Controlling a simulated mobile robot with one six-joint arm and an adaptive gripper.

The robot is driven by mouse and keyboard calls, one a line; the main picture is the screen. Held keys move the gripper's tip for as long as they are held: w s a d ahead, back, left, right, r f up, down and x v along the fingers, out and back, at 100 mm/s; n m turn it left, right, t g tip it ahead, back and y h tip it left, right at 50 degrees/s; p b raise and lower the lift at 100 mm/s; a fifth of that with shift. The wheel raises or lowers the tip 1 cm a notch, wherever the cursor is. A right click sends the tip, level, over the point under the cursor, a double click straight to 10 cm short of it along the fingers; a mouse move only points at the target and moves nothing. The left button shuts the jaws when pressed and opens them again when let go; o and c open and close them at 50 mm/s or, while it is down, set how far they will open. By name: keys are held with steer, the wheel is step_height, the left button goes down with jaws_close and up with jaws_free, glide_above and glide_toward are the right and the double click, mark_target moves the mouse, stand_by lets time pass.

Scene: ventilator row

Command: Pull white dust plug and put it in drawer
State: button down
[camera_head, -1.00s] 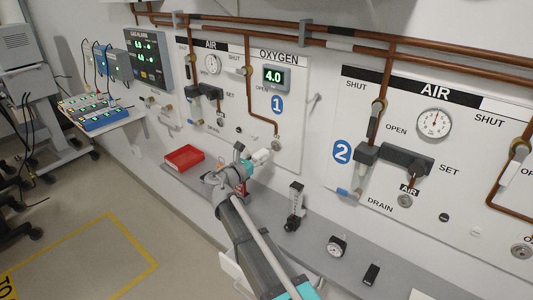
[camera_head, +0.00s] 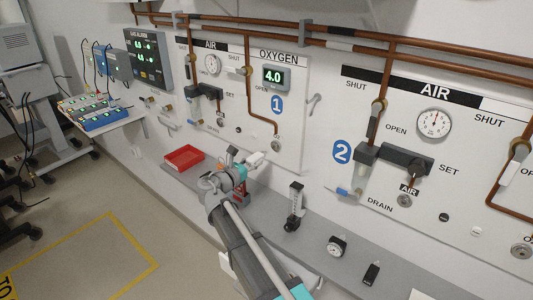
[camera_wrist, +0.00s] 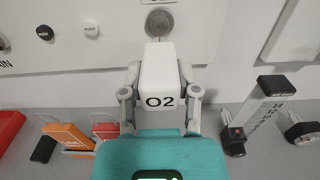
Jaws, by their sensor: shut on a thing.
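My gripper (camera_wrist: 160,88) is shut on a white block marked O2 (camera_wrist: 158,75), one finger on each side. In the head view my gripper (camera_head: 244,166) holds the white block (camera_head: 255,158) above the shelf, in front of the oxygen panel. A small white plug (camera_wrist: 90,28) sits on the panel to the left of the block in the wrist view, beside a black plug (camera_wrist: 44,32). A round metal outlet (camera_wrist: 159,22) is just beyond the block. A second white plug (camera_head: 476,231) is on panel 2. I cannot clearly make out a drawer.
The grey shelf (camera_head: 318,246) runs along the wall. A red tray (camera_head: 183,158) lies on its left part. A clear flowmeter (camera_head: 295,206), a round gauge (camera_head: 336,246) and a small black item (camera_head: 371,273) stand to the right. Orange items (camera_wrist: 68,136) are left of my gripper.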

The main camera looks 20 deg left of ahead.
mark_target(248, 164)
steer(key=shift+v, duration=0.95)
steer(key=shift+v, duration=0.75)
steer(key=shift+s+a, duration=0.1)
steer(key=shift+s, duration=0.25)
steer(key=shift+s+a, duration=0.1)
